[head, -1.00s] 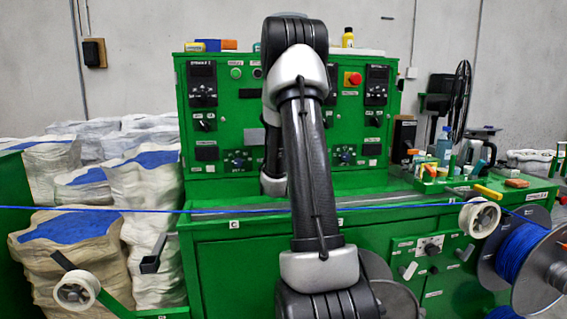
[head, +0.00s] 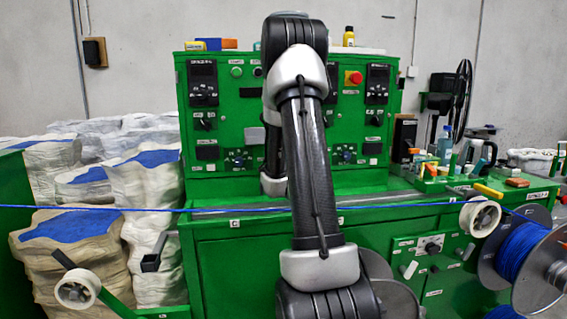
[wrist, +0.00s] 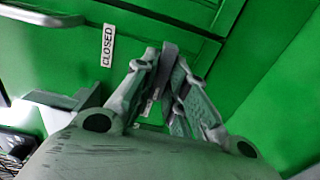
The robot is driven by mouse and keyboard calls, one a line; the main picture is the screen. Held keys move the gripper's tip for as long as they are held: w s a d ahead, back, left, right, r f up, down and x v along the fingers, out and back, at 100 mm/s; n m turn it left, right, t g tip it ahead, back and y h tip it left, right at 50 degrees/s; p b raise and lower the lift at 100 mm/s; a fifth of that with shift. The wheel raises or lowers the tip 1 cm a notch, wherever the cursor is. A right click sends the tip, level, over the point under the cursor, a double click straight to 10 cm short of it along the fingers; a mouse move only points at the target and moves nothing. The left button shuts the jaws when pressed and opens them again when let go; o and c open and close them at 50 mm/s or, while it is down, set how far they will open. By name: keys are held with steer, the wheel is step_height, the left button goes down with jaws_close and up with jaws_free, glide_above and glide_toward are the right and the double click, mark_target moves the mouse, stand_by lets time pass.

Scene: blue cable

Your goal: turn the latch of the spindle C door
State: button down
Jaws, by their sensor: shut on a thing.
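In the wrist view my gripper (wrist: 167,65) is shut on a dark grey latch (wrist: 170,50) in front of a green door (wrist: 60,55). The latch is a narrow bar and most of it is hidden between the fingers, so its exact angle is hard to tell. A white label reading "CLOSED" (wrist: 108,45) is on the green panel to the left of the fingers. Another small white label is partly hidden behind the fingers. In the head view the green front carries a "C" label (head: 234,223). There my own arm hides the gripper and latch.
A blue cable spool (head: 520,255) stands at right, sacks (head: 145,200) at left. In the wrist view a grey bracket (wrist: 60,100) is at left.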

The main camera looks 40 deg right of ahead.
stand_by(0.4)
steer(key=c, duration=1.5)
jaws_free()
steer(key=v, duration=0.7)
steer(key=shift+s, duration=0.25)
steer(key=shift+a, duration=0.2)
